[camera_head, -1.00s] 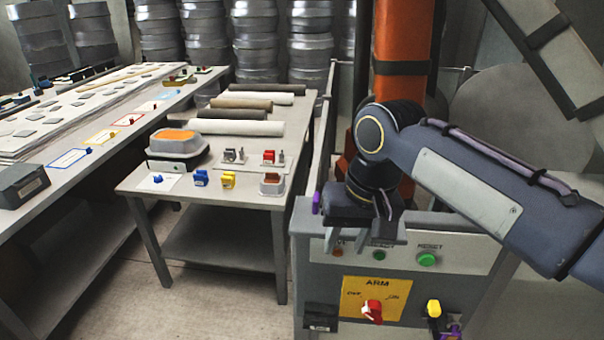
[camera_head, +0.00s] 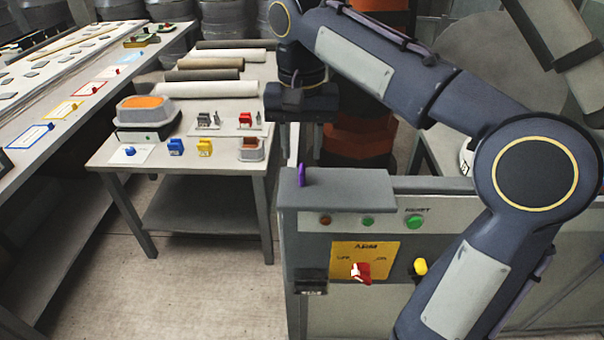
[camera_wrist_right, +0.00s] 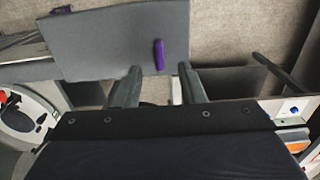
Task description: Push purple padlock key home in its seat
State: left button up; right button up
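A slim purple piece, which looks like the padlock key (camera_head: 301,175), stands upright on the grey cabinet top near its left end. It also shows in the right wrist view (camera_wrist_right: 158,55) on the flat grey top. My right gripper (camera_head: 300,143) hangs fingers down behind and above it, open and empty. In the wrist view its fingers (camera_wrist_right: 158,87) are spread apart, and the purple piece lies beyond their tips, between their lines, untouched. Whether the piece is fully seated cannot be told. My left gripper is not in view.
The cabinet front (camera_head: 330,275) carries a red switch (camera_head: 361,271), a green button (camera_head: 414,221) and a yellow knob (camera_head: 420,267). A small table (camera_head: 215,160) left of it holds blue and yellow blocks, a mould and rolls. The floor between the tables is clear.

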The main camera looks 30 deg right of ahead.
aim_at(302, 167)
jog(key=shift+f, duration=0.1)
jog(key=shift+d+f, duration=0.1)
jog(key=shift+f, duration=2.5)
jog(key=shift+c, duration=0.3)
grip_shut()
